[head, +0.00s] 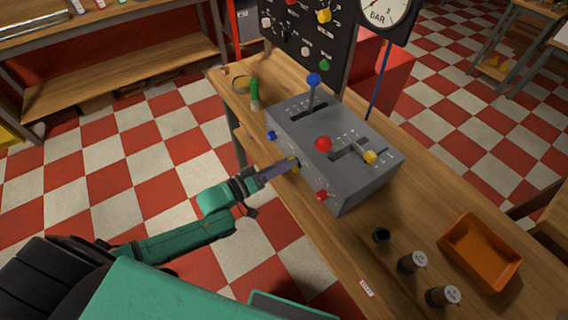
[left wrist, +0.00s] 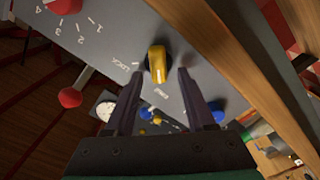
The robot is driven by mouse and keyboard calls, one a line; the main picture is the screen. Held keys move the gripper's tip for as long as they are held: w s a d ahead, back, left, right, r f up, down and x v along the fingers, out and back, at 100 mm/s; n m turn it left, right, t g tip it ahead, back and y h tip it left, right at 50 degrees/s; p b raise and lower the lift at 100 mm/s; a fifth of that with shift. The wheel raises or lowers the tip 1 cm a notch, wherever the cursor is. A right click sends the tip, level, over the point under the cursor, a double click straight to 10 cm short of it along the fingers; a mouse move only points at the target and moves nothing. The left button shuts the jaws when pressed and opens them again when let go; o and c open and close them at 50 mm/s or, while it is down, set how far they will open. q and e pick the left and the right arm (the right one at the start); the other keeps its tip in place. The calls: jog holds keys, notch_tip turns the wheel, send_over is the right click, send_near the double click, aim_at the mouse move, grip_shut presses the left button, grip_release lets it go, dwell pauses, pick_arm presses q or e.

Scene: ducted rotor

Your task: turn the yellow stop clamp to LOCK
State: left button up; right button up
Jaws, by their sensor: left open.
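The yellow stop clamp (head: 297,163) sits on the near face of the grey control box (head: 350,190), partly hidden by my left gripper in the head view. In the left wrist view the clamp (left wrist: 157,63) is a rounded yellow handle, standing roughly upright in the picture. Small white lettering lies left of it and below it; the left one looks like LOCK, and the lower one is hard to read. My left gripper (head: 285,168) is open, pointing at the face. In the left wrist view its fingertips (left wrist: 160,76) are on either side of the clamp, with visible gaps.
The box has a blue-knobbed lever (head: 313,80), a red knob (head: 323,144) and a yellow-knobbed lever (head: 370,157) on top. Blue (head: 271,135) and red (head: 322,195) knobs flank the clamp. An orange tray (head: 480,252) and dark cylinders (head: 412,262) stand at the right of the bench.

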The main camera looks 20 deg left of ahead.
pick_arm(q)
jog(key=shift+d, duration=0.1)
grip_shut()
pick_arm(e)
jog(key=shift+a, duration=0.5)
pick_arm(q)
jog(key=shift+m, duration=0.3)
jog(key=m, duration=0.5)
jog(key=d+m, duration=0.1)
jog(key=m, duration=0.5)
jog(key=s+m, duration=0.1)
jog(key=m, duration=0.5)
jog(key=shift+d, duration=0.2)
pick_arm(e)
jog(key=shift+d+f, duration=0.1)
jog(key=shift+d, duration=0.1)
pick_arm(q)
jog(key=shift+m, duration=0.4)
